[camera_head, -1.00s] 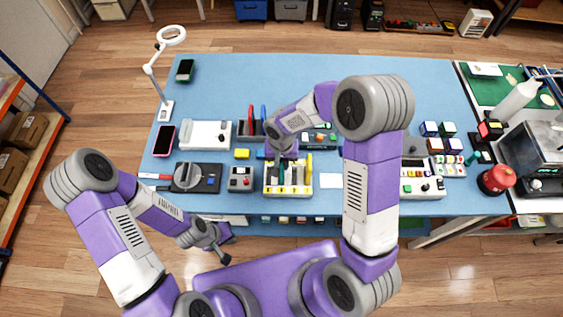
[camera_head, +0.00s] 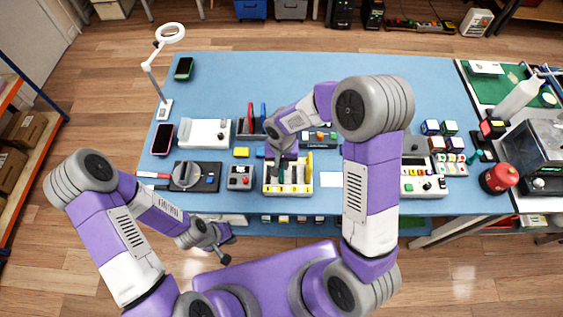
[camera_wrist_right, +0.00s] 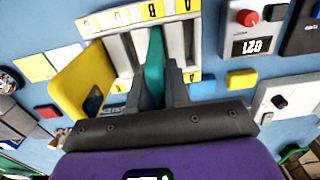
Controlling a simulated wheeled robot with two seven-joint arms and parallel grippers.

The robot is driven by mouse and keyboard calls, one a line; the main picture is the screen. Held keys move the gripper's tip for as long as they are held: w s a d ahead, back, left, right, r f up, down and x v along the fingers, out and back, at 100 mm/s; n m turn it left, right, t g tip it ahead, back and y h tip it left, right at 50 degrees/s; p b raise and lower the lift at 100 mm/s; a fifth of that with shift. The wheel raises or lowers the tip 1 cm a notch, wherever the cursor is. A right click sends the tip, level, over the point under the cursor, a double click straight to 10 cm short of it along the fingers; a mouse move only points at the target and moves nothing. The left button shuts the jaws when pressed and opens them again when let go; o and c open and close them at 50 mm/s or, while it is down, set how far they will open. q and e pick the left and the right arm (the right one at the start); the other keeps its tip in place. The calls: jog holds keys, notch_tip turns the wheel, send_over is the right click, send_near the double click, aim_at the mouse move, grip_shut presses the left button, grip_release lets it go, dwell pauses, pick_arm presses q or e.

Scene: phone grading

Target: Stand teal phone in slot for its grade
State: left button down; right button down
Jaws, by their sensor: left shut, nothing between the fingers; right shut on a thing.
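The teal phone (camera_wrist_right: 154,70) stands upright on edge in my right gripper (camera_wrist_right: 155,97), which is shut on it. It is at the slotted grading rack (camera_wrist_right: 122,52), in line with the slot by the letter B; whether it touches the slot floor is hidden. In the head view the rack (camera_head: 288,192) is at the table's front middle, with my right gripper (camera_head: 283,158) over it. A yellow phone (camera_wrist_right: 80,80) stands in the rack's end slot, to the left in the wrist view. My left gripper (camera_head: 222,246) is shut and empty, in front of the table.
A grey box with a red knob (camera_head: 241,177) stands left of the rack, and a white card (camera_head: 331,180) lies right of it. A pink-edged phone (camera_head: 162,139) and a green-edged phone (camera_head: 184,68) lie at the left. The back middle of the blue table (camera_head: 300,75) is clear.

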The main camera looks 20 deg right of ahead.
jog(key=c, duration=0.7)
grip_release()
jog(key=shift+r, duration=0.15)
jog(key=shift+r+p, duration=0.45)
jog(key=shift+r, duration=0.25)
jog(key=shift+r+p, duration=0.45)
jog(key=shift+r, duration=0.3)
jog(key=shift+r+p, duration=0.4)
jog(key=shift+r, duration=0.3)
